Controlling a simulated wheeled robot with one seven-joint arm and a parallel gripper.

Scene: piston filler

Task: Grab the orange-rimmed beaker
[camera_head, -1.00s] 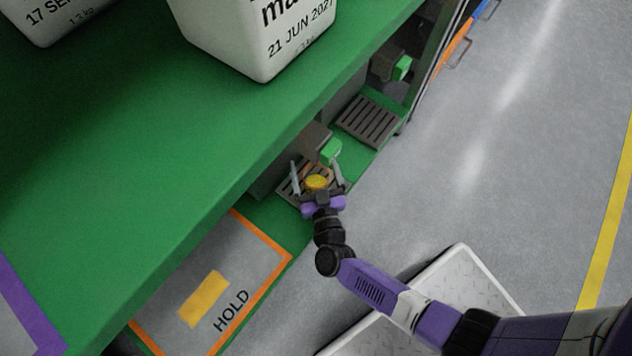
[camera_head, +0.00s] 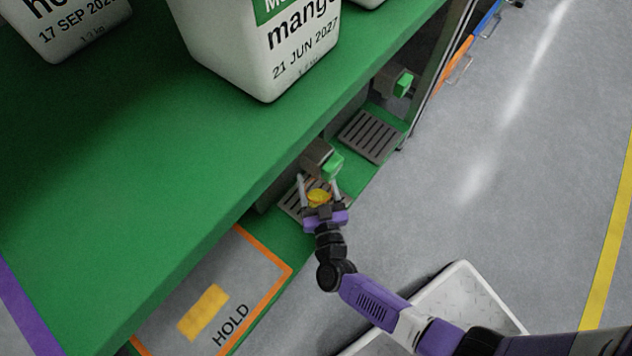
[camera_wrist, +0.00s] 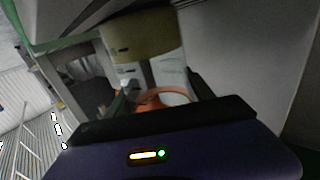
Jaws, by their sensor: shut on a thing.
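The orange-rimmed beaker shows in the wrist view (camera_wrist: 150,72) as a pale, see-through cup with dark marks and a yellow-tan band. Its orange rim lies close to my gripper's palm. In the head view the beaker (camera_head: 319,197) is a small yellow round shape between the fingers. My gripper (camera_head: 318,182) is shut on the beaker, one finger on each side. It is over the nearer slatted grate, by a green-tipped nozzle. The head view is too small to tell whether the beaker touches the grate.
The nearer grate (camera_head: 292,207) lies under the beaker, with the green-tipped nozzle (camera_head: 331,163) just behind. A second grate (camera_head: 368,137) is farther right. A green shelf (camera_head: 170,170) with large white tubs overhangs at left. The orange-framed HOLD area (camera_head: 245,262) is nearer. Open floor lies right.

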